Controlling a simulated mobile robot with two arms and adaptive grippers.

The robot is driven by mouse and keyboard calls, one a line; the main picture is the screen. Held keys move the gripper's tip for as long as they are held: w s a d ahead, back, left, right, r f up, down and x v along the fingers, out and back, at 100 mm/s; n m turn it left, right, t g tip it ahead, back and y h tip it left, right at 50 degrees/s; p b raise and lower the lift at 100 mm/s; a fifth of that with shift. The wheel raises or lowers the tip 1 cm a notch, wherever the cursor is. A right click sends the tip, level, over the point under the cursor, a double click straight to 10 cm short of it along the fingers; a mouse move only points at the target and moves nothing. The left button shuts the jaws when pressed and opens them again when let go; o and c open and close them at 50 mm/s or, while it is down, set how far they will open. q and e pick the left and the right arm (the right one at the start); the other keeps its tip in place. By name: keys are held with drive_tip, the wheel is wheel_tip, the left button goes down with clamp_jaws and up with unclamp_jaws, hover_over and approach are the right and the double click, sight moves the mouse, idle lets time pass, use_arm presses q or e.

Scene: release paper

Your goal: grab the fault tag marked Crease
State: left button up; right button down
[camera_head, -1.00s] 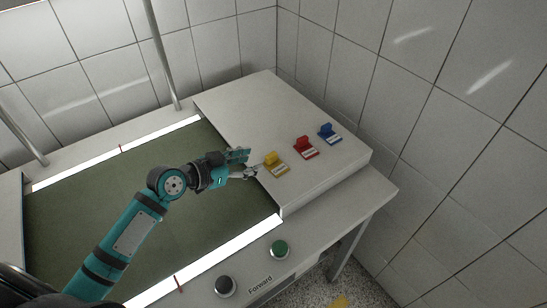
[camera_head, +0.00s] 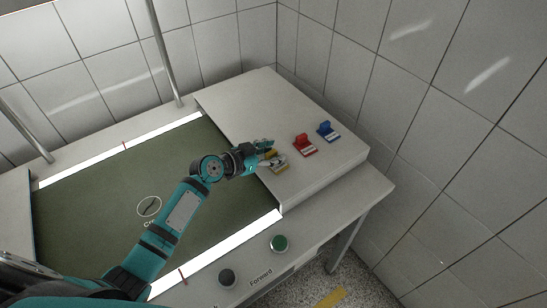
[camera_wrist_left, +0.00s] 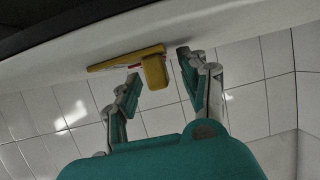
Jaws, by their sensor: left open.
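Three fault tags sit on the white raised top: a yellow tag (camera_head: 280,168), a red tag (camera_head: 305,146) and a blue tag (camera_head: 327,131). Their labels are too small to read, so I cannot tell which says Crease. My left gripper (camera_head: 269,154) is open at the yellow tag and partly covers it. In the left wrist view the yellow tag's upright grip (camera_wrist_left: 155,72) stands between the two spread fingers (camera_wrist_left: 158,67), with gaps visible on both sides. My right gripper is out of view.
A circled dark mark (camera_head: 149,206) with text starting "Cr" shows on the green belt (camera_head: 95,190), partly hidden by my left arm. A black knob (camera_head: 226,277) and green button (camera_head: 279,242) are at the front. Tiled walls (camera_head: 440,130) stand behind and right.

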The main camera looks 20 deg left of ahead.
use_arm(q)
clamp_jaws()
drive_tip(key=shift+r, duration=0.1)
idle(0.4)
